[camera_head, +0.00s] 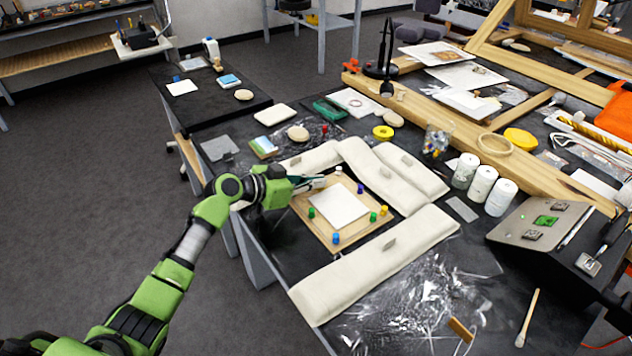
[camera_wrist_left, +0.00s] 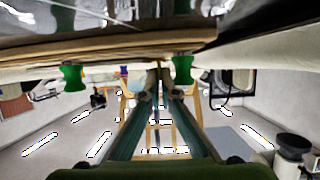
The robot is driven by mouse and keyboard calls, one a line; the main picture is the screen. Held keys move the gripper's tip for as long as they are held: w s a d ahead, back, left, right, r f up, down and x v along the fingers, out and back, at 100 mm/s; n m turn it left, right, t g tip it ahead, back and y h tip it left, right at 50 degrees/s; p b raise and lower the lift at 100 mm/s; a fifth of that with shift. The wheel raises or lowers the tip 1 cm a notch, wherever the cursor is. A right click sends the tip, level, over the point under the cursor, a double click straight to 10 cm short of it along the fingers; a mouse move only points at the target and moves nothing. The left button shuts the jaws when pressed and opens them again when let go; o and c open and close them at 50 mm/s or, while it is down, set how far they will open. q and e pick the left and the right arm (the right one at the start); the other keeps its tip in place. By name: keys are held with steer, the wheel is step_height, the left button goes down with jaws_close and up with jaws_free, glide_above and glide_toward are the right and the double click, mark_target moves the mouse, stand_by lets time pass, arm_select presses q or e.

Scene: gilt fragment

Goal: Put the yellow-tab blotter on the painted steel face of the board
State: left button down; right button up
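My left gripper (camera_head: 318,183) reaches over the left edge of a wooden board (camera_head: 327,238) bearing a pale square sheet (camera_head: 338,207). In the left wrist view its fingers (camera_wrist_left: 158,72) converge until the tips nearly meet; whether something thin is between them is unclear. Small coloured pegs stand around the sheet, among them a yellow one (camera_head: 384,210), a blue one (camera_head: 336,238) and a green one (camera_head: 311,212). A sloping grey metal-looking panel (camera_head: 515,231) at the right carries a green-marked piece (camera_head: 546,220) and dark pieces. I cannot identify the yellow-tab blotter. My right gripper is out of view.
Long cream cushions (camera_head: 376,264) surround the wooden board on several sides. White rolls (camera_head: 482,185) and a wooden beam (camera_head: 455,125) stand to its right. Crumpled clear film (camera_head: 415,308) and a brush (camera_head: 527,318) lie toward the front. Bare dark tabletop shows between them.

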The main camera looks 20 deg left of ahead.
arm_select(q)
steer(key=c, duration=2.2)
jaws_free()
